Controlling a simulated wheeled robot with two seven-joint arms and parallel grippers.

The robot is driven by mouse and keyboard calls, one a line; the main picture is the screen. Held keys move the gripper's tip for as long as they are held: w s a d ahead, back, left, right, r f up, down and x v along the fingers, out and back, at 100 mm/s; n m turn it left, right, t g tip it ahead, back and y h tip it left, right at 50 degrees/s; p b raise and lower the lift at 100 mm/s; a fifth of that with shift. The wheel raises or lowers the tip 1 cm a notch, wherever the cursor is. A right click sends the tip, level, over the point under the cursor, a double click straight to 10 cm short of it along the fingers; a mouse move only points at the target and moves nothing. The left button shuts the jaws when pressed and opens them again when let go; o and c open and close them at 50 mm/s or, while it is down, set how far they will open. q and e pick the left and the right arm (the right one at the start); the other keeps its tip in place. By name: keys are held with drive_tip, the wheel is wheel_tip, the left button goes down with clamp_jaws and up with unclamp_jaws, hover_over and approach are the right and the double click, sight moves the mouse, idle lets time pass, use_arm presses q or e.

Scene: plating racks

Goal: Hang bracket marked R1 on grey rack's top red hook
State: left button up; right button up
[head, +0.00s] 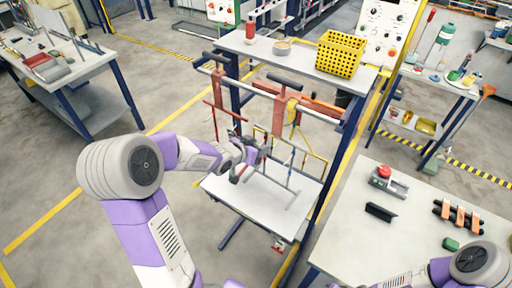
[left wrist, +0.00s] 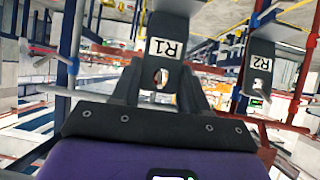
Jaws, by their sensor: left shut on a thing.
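My left gripper (head: 240,160) is shut on the dark bracket marked R1 (left wrist: 165,50), held in the air in front of the blue stand. In the left wrist view the white R1 label and an oval hole show between the fingers. A grey wire rack (head: 291,178) appears just right of the gripper, above the white lower shelf. The red hook on it is too small to make out for sure.
Red (head: 217,105) and orange-red (head: 278,112) hanging frames are close behind the gripper. The right table (head: 400,240) carries a black angle piece (head: 380,212) and a red button box (head: 387,180).

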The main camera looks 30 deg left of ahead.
use_arm(q)
drive_tip(key=shift+w+f+b, duration=0.3)
drive_tip(key=shift+w+f, duration=0.05)
drive_tip(key=shift+w, duration=0.05)
idle(0.4)
idle(0.4)
